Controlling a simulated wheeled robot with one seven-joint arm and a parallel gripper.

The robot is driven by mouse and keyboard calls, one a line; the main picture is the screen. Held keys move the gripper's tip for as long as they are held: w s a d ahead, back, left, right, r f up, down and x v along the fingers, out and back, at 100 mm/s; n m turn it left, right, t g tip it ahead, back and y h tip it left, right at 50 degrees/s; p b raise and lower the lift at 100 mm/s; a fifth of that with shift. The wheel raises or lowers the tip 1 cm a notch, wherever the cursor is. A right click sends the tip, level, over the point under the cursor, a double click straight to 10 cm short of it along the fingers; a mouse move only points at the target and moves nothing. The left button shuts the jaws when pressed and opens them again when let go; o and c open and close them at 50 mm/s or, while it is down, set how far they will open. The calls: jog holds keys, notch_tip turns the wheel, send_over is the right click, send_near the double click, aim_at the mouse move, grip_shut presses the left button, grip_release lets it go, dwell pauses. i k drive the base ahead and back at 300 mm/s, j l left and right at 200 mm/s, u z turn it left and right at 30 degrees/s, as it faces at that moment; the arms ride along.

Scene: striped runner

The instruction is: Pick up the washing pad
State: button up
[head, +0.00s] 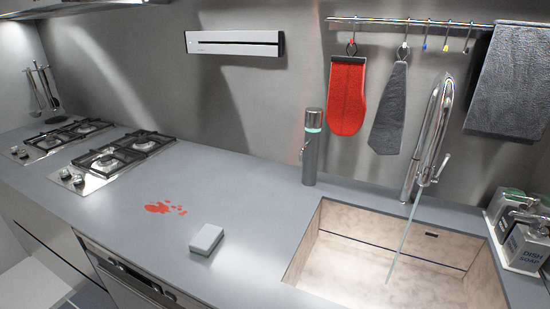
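The washing pad (206,239) is a small light-grey block. It lies flat on the grey countertop (255,200), near the front edge and to the left of the sink. Nothing covers it or touches it from above. My gripper does not show in the head view, so I cannot see where it is relative to the pad.
A red stain (160,208) lies behind and left of the pad. The sink (390,255), with its faucet (425,140) running, is at right. A metal cylinder (312,150) stands behind it. Gas burners (105,158) are at left. Soap bottles (527,240) stand far right.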

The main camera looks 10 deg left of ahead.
aim_at(206, 241)
jog(key=i+j, duration=0.15)
jog(key=j, duration=0.3)
jog(key=i+j+z, duration=0.15)
jog(key=j, duration=0.35)
jog(key=i+j, duration=0.1)
jog(key=j, duration=0.35)
jog(key=z, duration=0.05)
